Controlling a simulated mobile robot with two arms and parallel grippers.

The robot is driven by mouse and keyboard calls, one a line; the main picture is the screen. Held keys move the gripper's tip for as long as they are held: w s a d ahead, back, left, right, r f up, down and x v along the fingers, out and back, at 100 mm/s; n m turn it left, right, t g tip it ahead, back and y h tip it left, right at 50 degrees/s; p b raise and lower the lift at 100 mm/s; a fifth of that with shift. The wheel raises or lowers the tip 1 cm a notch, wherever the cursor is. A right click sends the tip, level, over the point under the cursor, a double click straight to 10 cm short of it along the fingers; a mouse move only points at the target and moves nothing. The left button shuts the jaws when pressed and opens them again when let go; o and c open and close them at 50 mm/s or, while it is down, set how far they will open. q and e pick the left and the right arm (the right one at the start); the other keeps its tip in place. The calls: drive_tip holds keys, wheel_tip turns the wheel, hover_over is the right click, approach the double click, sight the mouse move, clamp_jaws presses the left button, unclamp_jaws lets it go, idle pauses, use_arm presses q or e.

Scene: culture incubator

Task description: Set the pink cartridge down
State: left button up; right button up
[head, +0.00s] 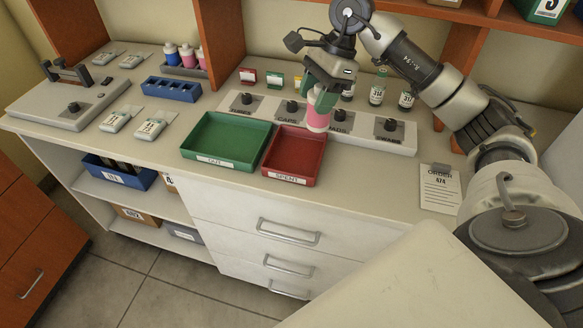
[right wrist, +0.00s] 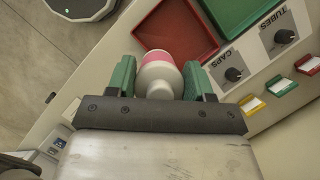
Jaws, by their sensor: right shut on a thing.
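The pink cartridge (head: 318,121) has a pink body and a white part. My right gripper (head: 321,99) is shut on it, with green fingers on both sides, and it points downward. In the head view the cartridge hangs at the back right corner of the red tray (head: 303,178). I cannot tell its exact height over the counter. In the right wrist view the cartridge (right wrist: 158,67) sits between the fingers (right wrist: 159,80), with the red tray (right wrist: 205,46) just beyond it. My left gripper is not in view.
A green tray (head: 200,157) stands left of the red one. A white panel with black knobs (head: 292,107) runs behind both trays. Vials (head: 377,93) stand behind the panel. A blue rack (head: 170,89) and a holder with bottles (head: 187,58) are further left. An order sheet (head: 439,188) lies right.

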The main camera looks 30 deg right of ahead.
drive_tip(key=d+f+m+t+b, duration=0.2)
drive_tip(key=d+m, duration=0.4)
drive_tip(key=d, duration=0.2)
drive_tip(key=shift+m+h, duration=0.3)
drive_tip(key=shift+h, duration=0.2)
drive_tip(key=w+a+f+p, duration=0.1)
drive_tip(key=a+f, duration=0.2)
drive_tip(key=w+a+f+p, duration=0.1)
drive_tip(key=w+a+f, duration=0.1)
drive_tip(key=a+f, duration=0.1)
drive_tip(key=w+a+f+p, duration=0.1)
drive_tip(key=a+f, duration=0.2)
drive_tip(key=a, duration=0.1)
drive_tip(key=shift+w+a+f, duration=0.2)
drive_tip(key=shift+w+f, duration=0.05)
drive_tip(key=shift+w, duration=0.1)
drive_tip(key=shift+f+t, duration=0.3)
drive_tip(key=shift+f, duration=0.2)
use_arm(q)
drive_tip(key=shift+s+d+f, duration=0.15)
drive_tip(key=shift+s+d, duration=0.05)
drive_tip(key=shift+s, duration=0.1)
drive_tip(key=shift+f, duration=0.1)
use_arm(e)
drive_tip(key=o, duration=1)
drive_tip(key=shift+f, duration=0.1)
drive_tip(key=shift+c, duration=0.2)
